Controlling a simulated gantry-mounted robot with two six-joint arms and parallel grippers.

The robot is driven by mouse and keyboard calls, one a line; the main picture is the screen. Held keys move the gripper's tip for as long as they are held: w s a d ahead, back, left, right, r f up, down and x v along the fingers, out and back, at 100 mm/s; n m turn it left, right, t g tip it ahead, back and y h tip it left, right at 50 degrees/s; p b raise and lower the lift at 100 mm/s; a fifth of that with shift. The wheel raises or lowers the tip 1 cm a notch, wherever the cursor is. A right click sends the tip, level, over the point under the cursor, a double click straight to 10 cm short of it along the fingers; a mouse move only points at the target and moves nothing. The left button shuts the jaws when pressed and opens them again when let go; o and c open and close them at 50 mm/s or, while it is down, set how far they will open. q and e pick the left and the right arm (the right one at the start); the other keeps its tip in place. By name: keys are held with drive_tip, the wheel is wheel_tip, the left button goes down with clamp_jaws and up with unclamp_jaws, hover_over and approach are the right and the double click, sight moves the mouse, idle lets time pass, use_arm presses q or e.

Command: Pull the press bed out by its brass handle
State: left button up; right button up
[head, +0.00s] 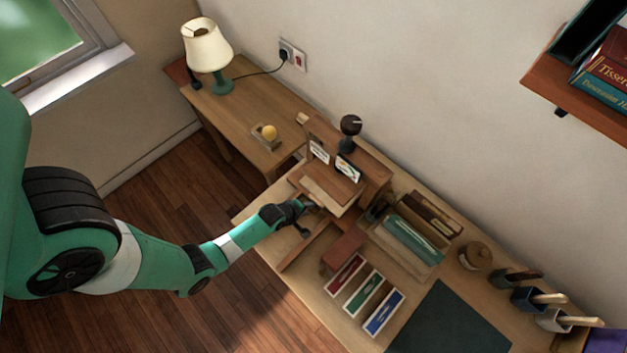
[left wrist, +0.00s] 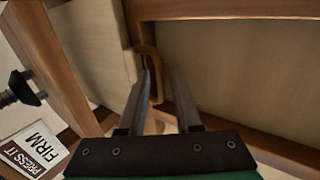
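The wooden press (head: 372,172) stands at the back of the desk, with its pale press bed (head: 326,189) at the front. In the left wrist view, the brass handle (left wrist: 153,62) is a curved bar on the edge of a pale board (left wrist: 95,52). My left gripper (head: 306,213) is at the front of the press. In the left wrist view its two fingers (left wrist: 163,73) are apart, with the handle between or just beyond their tips; I cannot tell whether they touch it. My right gripper is not in view.
Two small cards (head: 347,168) stand on the press, below a dark knob (head: 350,126). Trays of coloured strips (head: 363,299), a dark mat (head: 450,322) and tool holders (head: 528,298) fill the desk to the right. A lamp (head: 207,50) stands on the left.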

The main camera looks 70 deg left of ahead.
use_arm(q)
clamp_jaws()
